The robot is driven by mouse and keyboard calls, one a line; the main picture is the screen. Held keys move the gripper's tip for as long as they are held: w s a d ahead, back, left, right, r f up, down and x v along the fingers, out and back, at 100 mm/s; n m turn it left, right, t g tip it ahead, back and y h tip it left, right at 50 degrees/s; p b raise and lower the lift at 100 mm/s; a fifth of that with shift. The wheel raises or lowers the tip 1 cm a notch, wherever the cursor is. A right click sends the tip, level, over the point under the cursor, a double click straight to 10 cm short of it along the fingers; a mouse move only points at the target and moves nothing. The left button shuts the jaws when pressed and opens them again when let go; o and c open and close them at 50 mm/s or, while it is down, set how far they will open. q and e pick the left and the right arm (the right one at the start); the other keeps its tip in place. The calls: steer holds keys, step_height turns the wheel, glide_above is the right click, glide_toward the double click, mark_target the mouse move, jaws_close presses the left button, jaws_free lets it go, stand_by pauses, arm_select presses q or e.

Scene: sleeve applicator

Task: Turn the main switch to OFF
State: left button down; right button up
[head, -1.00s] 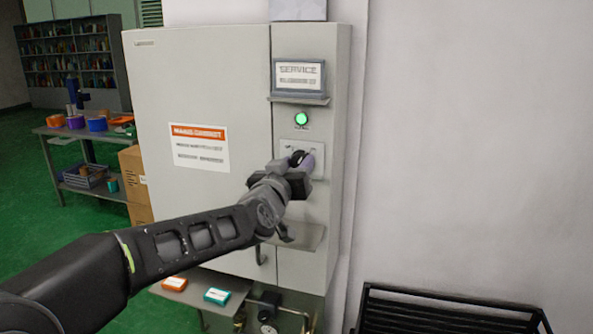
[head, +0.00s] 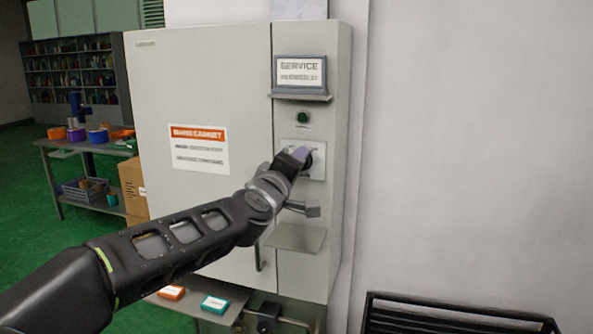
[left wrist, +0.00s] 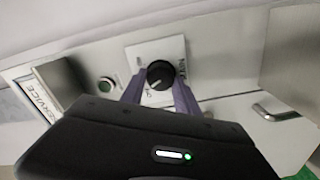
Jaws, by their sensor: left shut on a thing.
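The main switch is a round black knob (left wrist: 160,74) with a white pointer mark, on a light plate (left wrist: 137,53) with lettering too blurred to read surely. In the head view the plate (head: 318,172) is on the narrow right part of the cabinet front, and my gripper mostly hides the knob. My left gripper (head: 302,156) reaches in from the left, shut on the knob. In the left wrist view its purple fingers (left wrist: 160,84) are at either side of the knob. The round indicator (head: 302,118) above the plate is dark green and unlit. My right gripper is not in view.
A SERVICE sign (head: 300,73) stands on a small ledge above the indicator. A small shelf (head: 297,238) juts out below the switch, and a bar handle (left wrist: 275,112) is nearby. A black rack (head: 460,315) stands at the lower right. The wall to the right is bare.

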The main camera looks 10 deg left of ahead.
arm_select(q)
steer(key=shift+f+n+b, duration=0.1)
steer(key=shift+n+b, duration=0.45)
steer(key=shift+n, duration=1.35)
steer(key=c, duration=0.9)
jaws_free()
steer(key=s, duration=0.7)
steer(key=shift+s+a, duration=0.3)
steer(key=shift+s, duration=0.1)
